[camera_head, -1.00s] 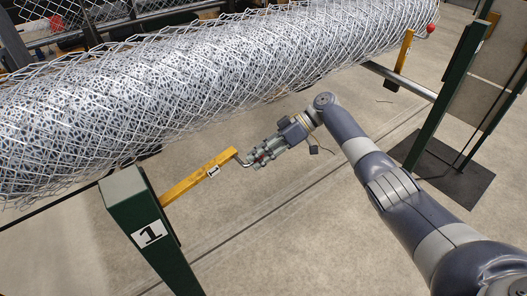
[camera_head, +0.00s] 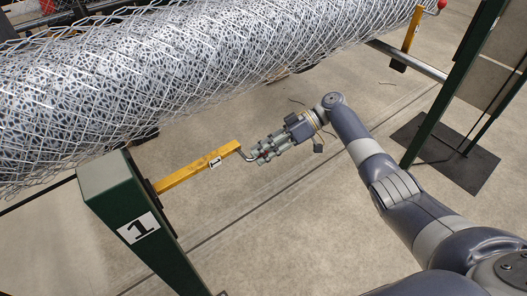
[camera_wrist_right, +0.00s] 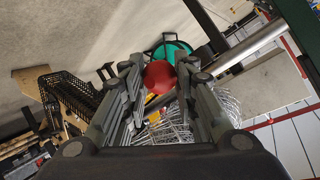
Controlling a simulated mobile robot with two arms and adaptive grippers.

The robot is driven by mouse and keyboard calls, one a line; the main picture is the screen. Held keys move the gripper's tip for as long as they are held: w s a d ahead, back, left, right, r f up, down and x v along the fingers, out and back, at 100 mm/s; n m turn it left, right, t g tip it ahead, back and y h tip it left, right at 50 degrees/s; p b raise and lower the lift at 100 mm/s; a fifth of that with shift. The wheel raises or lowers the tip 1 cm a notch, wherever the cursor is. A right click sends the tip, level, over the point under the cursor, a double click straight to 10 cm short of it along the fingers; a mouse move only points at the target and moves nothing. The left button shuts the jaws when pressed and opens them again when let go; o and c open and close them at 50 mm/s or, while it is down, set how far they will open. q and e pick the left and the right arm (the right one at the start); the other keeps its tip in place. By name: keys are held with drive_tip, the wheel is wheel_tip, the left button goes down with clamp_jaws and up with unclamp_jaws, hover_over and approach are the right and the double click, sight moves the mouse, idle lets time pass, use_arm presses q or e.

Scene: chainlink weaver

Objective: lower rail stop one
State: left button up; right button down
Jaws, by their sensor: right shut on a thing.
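The rail stop is a yellow bar (camera_head: 195,172) with a tag marked 1. It juts out from a green post (camera_head: 130,205) that bears a large 1. A bent metal rod leads from the bar's free end to my right gripper (camera_head: 258,156). In the right wrist view, a red ball knob (camera_wrist_right: 159,76) sits between the fingers of my right gripper (camera_wrist_right: 157,72), which is shut on it. The knob is mostly hidden by the fingers in the head view. The bar slants up from the post, below the mesh roll. My left gripper is not in view.
A large chain-link mesh roll (camera_head: 190,70) lies across the top. A second yellow bar (camera_head: 412,30) with its own red knob (camera_head: 441,4) stands at the far right, near a green frame (camera_head: 440,105). The concrete floor (camera_head: 300,225) below my right gripper is clear.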

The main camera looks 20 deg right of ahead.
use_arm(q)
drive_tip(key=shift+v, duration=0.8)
use_arm(e)
drive_tip(key=shift+s+a+f, duration=0.2)
drive_tip(key=shift+s+f, duration=0.2)
drive_tip(key=shift+f, duration=0.4)
drive_tip(key=c, duration=1.3)
unclamp_jaws()
drive_tip(key=shift+w+a, duration=0.1)
drive_tip(key=shift+w, duration=0.2)
drive_tip(key=shift+r, duration=0.2)
drive_tip(key=shift+d+r, duration=0.1)
drive_tip(key=shift+d, duration=0.2)
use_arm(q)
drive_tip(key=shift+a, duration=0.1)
use_arm(e)
drive_tip(key=v, duration=1.1)
drive_tip(key=shift+d, duration=0.3)
